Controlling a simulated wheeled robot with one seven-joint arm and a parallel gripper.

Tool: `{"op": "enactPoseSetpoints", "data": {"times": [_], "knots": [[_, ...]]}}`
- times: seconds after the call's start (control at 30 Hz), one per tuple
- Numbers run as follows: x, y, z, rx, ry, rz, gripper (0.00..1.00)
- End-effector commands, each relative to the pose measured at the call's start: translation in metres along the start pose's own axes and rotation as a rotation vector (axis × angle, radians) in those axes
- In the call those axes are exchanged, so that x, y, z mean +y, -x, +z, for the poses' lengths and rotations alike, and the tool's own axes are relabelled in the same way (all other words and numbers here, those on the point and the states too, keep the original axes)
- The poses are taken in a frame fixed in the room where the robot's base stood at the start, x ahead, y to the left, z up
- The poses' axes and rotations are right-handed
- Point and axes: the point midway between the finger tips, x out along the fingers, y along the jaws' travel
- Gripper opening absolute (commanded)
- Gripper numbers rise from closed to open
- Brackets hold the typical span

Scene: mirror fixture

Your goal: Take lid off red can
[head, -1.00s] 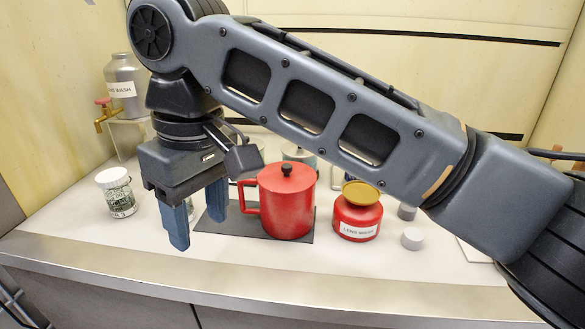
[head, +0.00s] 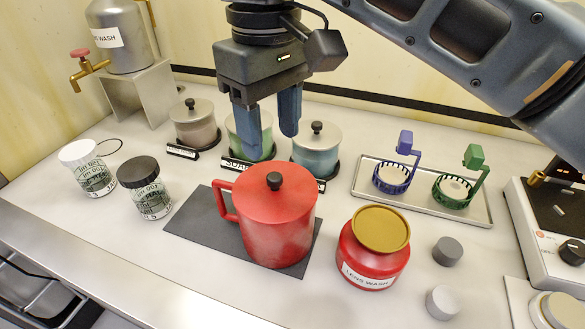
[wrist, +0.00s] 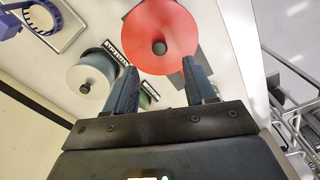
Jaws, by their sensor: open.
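The red can (head: 270,228) stands upright with a side handle on its left. Its red lid (head: 258,198) is on top, with a small black knob (head: 274,181) at the centre. In the wrist view the round red lid (wrist: 180,30) and knob (wrist: 159,47) lie just past the fingertips. My gripper (head: 270,143) points down with its two blue fingers apart and empty. In the head view it appears above the lid, apart from the knob; its exact height is unclear. In the wrist view the knob sits roughly between the fingertips (wrist: 160,68).
A dark mat (head: 193,216) lies under the can. A red lens wash jar (head: 368,262) with a gold lid stands close right. Three knob-lidded pots, including a teal one (head: 316,156), stand behind. Two small jars, including a black-capped one (head: 150,200), stand left. A tray (head: 465,208) holds two baskets.

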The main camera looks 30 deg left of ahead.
Motion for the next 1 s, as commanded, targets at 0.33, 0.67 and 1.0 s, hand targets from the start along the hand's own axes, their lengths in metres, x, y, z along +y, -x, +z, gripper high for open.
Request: {"op": "enactPoseSetpoints", "data": {"times": [0.33, 0.67, 1.0], "knots": [[0.000, -0.032, 0.000, -0.002, -0.001, -0.001, 0.55], [-0.001, -0.073, -0.001, 0.000, -0.001, 0.000, 0.55], [-0.001, -0.077, -0.001, 0.000, 0.000, 0.000, 0.49]]}}
